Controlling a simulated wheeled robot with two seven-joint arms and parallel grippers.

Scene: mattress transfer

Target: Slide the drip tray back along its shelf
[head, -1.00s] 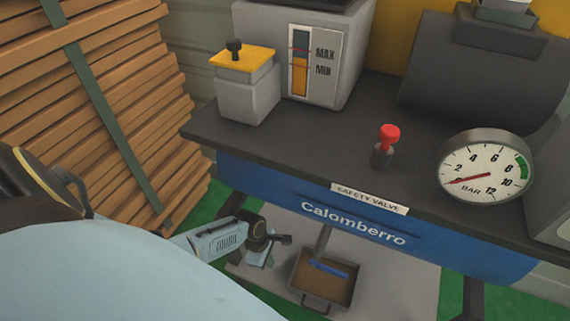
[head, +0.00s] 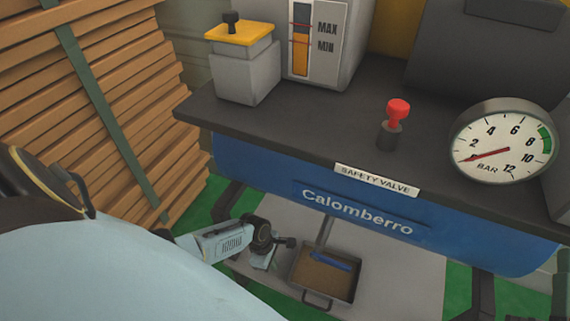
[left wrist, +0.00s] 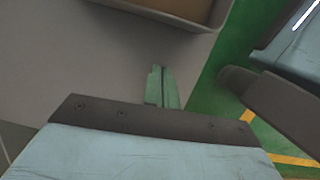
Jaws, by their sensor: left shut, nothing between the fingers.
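The drip tray (head: 301,282) is a shallow grey open box with a brown inside and a wire handle on its front. It sits on the low grey shelf (head: 410,268) under the blue tank, and a blue strip (head: 330,261) lies across it. Its edge also shows at the top of the left wrist view (left wrist: 150,14). My left gripper (head: 265,260) is just left of the tray, apart from it. Its green fingers (left wrist: 160,72) are shut together and empty, over the grey shelf. My right gripper is not in view.
The blue Calomberro tank (head: 270,180) and dark bench top (head: 300,135) overhang the shelf. Dark legs (head: 228,200) stand at its sides. Stacked wooden planks (head: 110,100) are at left. A red-topped valve (head: 397,110) and gauge (head: 505,145) sit above. Green floor surrounds the shelf.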

